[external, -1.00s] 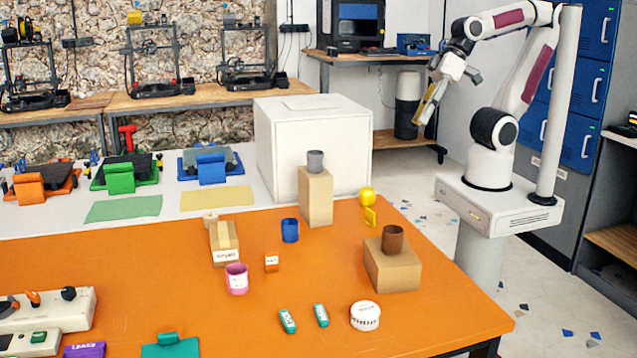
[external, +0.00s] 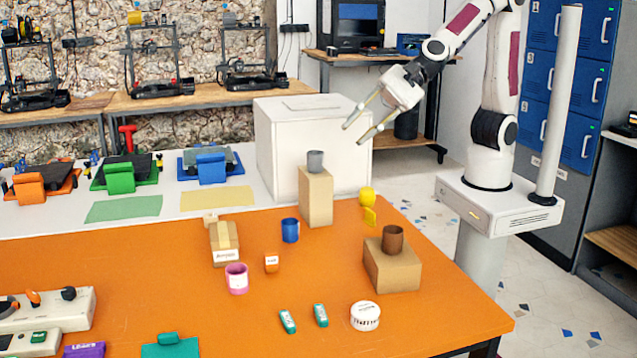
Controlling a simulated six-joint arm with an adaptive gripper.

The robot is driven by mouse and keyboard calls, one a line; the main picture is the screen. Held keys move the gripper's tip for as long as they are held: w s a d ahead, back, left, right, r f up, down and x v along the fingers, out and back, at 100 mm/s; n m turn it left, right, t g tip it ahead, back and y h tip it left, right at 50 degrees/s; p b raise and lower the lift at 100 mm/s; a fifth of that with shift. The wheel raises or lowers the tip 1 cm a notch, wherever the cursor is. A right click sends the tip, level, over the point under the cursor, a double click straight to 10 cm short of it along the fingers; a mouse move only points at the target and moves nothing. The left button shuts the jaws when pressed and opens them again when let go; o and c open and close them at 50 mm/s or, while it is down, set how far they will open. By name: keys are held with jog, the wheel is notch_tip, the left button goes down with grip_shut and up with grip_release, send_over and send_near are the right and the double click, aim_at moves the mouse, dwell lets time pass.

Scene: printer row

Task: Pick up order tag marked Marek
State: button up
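I cannot read the name Marek on any piece, so I cannot tell which is the order tag. Two small teal pieces with pale labels, a left one (external: 288,321) and a right one (external: 320,315), lie near the front of the orange table. A small orange block (external: 271,264) with a white label sits farther back. A tan box (external: 225,240) bears a white label at its front. My gripper (external: 355,134) is open and empty, with its two fingers apart. It is raised in front of the large white box, well above the table pieces, pointing down and left.
A tall cardboard block (external: 316,198) bears a grey cup (external: 315,160); a lower block (external: 392,267) bears a brown cup (external: 393,239). Blue (external: 290,230) and pink (external: 237,279) cups, a white round tub (external: 365,317) and a large white box (external: 315,140) also stand here.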

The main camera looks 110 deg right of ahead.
jog(key=w+f+m+h, duration=0.3)
jog(key=w+f+m, duration=0.25)
jog(key=m, duration=0.35)
jog(key=m+g+h, duration=0.8)
jog(key=m+h, duration=0.5)
jog(key=m, duration=0.8)
send_near(368, 209)
jog(key=shift+w+d+f, duration=0.25)
jog(key=shift+d, duration=0.2)
jog(key=shift+w+d+f, duration=0.25)
jog(key=shift+w+d, duration=0.05)
jog(key=shift+d, duration=0.15)
jog(key=shift+s+m, duration=0.35)
jog(key=shift+m, duration=0.15)
jog(key=shift+d, duration=0.1)
jog(key=shift+w+d+f+g, duration=0.15)
jog(key=shift+d+f, duration=0.1)
jog(key=shift+d, duration=0.35)
jog(key=shift+w+d+f+g, duration=0.15)
jog(key=shift+d+f, duration=0.15)
jog(key=shift+d, duration=0.25)
jog(key=shift+x, duration=2.6)
